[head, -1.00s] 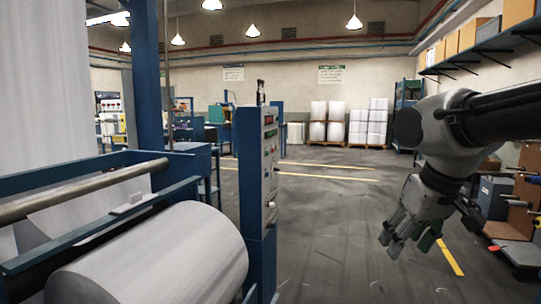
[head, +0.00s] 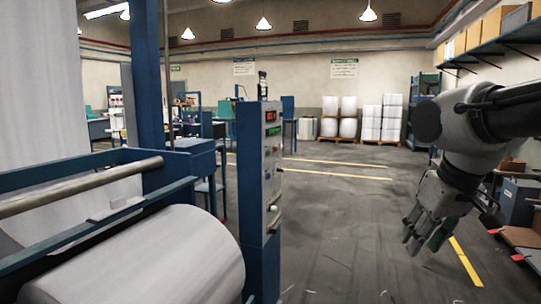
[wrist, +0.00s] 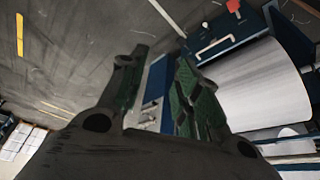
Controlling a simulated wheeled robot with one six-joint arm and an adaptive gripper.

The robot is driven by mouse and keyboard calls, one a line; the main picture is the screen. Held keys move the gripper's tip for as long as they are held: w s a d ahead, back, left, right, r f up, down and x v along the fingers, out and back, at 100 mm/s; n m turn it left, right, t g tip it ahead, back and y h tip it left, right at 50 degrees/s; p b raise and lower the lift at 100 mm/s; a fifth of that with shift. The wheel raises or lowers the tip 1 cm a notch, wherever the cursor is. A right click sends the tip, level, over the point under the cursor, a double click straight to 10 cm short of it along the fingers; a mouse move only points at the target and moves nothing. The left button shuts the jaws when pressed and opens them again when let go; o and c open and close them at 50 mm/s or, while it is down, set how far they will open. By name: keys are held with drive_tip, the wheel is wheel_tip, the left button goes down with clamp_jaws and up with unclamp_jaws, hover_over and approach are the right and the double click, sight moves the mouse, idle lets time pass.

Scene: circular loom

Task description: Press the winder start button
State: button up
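The winder's control post (head: 257,200) stands left of centre in the head view, a blue column with a narrow grey panel on its right side. The panel carries a red display (head: 271,115), a green display (head: 273,130) and several small buttons below. Which button is start is too small to tell. My gripper (head: 425,237) hangs to the right of the post, well apart from it, pointing down. In the wrist view my gripper (wrist: 162,75) has its green-padded fingers spread, with nothing held. A blue and light-grey surface shows between and beyond them.
A large white roll (head: 150,265) lies in the blue winder frame at the left; the roll also shows in the wrist view (wrist: 265,85). Shelves and boxes line the right wall. Wrapped pallets (head: 340,120) stand at the back. The floor (head: 345,225) between post and arm is clear.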

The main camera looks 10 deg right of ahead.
clamp_jaws()
idle(1.1)
